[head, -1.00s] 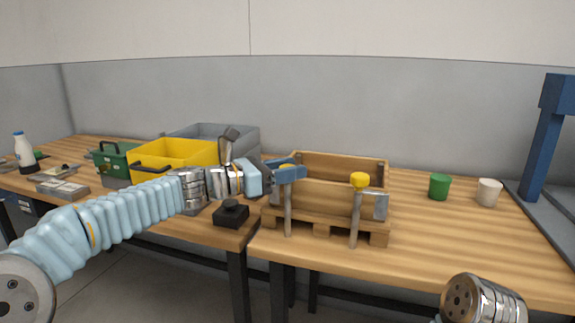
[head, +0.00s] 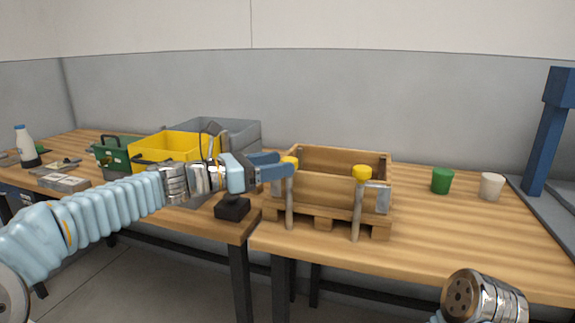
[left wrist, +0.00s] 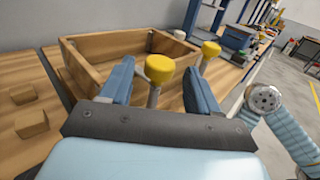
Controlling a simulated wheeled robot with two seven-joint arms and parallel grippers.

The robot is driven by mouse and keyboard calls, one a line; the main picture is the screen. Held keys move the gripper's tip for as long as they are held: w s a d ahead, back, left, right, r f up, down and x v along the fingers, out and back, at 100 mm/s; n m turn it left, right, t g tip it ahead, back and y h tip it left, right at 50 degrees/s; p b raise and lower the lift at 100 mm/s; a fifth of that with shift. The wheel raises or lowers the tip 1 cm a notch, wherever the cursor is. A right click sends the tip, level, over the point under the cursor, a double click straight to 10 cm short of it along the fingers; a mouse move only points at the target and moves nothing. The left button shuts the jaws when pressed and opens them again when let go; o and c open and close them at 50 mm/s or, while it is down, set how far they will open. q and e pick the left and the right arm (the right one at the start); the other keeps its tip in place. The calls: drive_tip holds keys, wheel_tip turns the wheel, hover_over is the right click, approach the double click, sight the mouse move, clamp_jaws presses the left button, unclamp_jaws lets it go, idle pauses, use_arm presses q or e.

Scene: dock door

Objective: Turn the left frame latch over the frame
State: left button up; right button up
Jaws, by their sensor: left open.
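The left frame latch (head: 289,205) is a grey upright bar with a yellow knob (head: 289,161) on top, at the front left of a wooden crate (head: 335,160). A matching latch (head: 356,215) with a yellow knob (head: 362,172) stands to its right. My left gripper (head: 285,165) is open at the left knob. In the left wrist view the near yellow knob (left wrist: 160,68) is between the blue fingers (left wrist: 155,85), with gaps to both. The other knob (left wrist: 210,48) is beyond the right finger. My right gripper is out of view.
The crate sits on a wooden pallet (head: 325,222) near the table's front edge. A black block (head: 232,208), yellow bin (head: 180,147) and grey bin (head: 240,133) are to the left. Green (head: 442,181) and white (head: 491,186) cups stand right, with clear table in front.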

use_arm(q)
drive_tip(key=b+v, duration=0.1)
drive_tip(key=v, duration=0.9)
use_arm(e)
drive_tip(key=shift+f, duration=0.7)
use_arm(q)
drive_tip(key=shift+s, duration=0.1)
